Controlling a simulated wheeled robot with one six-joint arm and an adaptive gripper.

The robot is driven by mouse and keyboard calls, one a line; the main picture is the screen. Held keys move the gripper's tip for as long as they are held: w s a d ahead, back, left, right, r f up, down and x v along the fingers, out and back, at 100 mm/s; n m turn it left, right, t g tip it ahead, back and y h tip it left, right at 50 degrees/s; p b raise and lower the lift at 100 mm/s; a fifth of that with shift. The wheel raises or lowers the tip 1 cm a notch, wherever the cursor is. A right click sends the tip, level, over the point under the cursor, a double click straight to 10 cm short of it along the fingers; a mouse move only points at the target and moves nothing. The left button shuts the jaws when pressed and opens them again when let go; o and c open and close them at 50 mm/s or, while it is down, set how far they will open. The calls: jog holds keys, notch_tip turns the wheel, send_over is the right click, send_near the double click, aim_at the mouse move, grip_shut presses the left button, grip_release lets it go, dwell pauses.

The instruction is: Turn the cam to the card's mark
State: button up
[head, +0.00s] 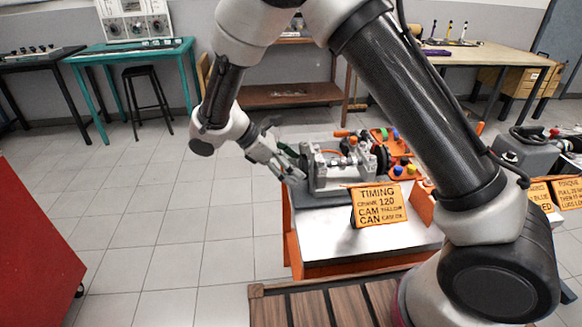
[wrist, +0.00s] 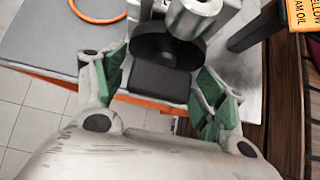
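The engine block (head: 340,168), grey with shafts across its top, stands on a cart. My gripper (head: 289,160) is at the block's left end. In the wrist view my gripper (wrist: 160,88) is open, its green-padded fingers spread to either side of a dark block-like shape (wrist: 158,78). A black disc (wrist: 165,47) with a metal cylinder (wrist: 194,16) lies just beyond it. I cannot tell which part is the cam, nor see its marks.
Red, yellow, blue and green pieces (head: 402,169) sit on orange holders at right. More cards (head: 567,192) stand at far right. A red cabinet (head: 35,250) is at left, with open floor between.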

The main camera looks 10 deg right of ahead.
dwell(0.3)
jog(key=v, duration=1.2)
jog(key=shift+d, duration=0.1)
